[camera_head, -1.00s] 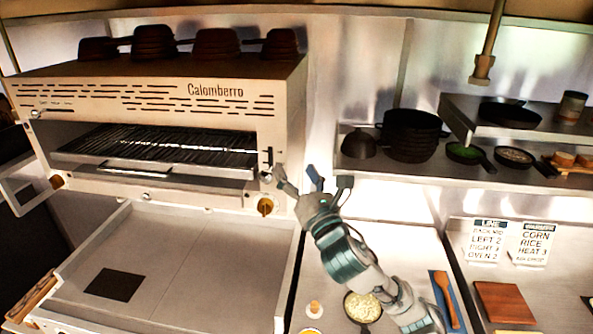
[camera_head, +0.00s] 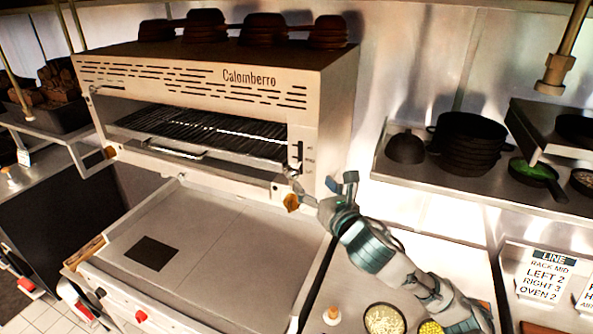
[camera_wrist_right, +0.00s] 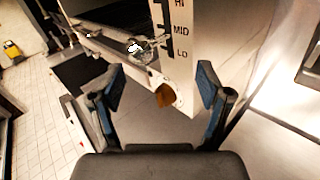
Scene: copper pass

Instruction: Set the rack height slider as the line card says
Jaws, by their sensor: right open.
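The rack height slider's slot (camera_head: 297,153) is on the right front of the Calomberro broiler (camera_head: 190,95). The right wrist view shows it beside the marks HI, MID and LO (camera_wrist_right: 181,40). The slider's silver knob (camera_wrist_right: 140,48) stands at about the LO level; it also shows in the head view (camera_head: 291,172). The line card (camera_head: 546,273) on the right reads RACK MID, LEFT 2, RIGHT 3, OVEN 2. My right gripper (camera_head: 320,192) is open and empty, just below and right of the knob. In the wrist view the knob lies ahead, between and beyond the fingers (camera_wrist_right: 160,80).
An orange-brown knob (camera_head: 291,202) sits just below the slider, close to my right gripper. A flat griddle top (camera_head: 215,235) lies under the broiler. A shelf with black pans (camera_head: 468,140) is to the right. Small food bowls (camera_head: 384,320) stand below my right arm.

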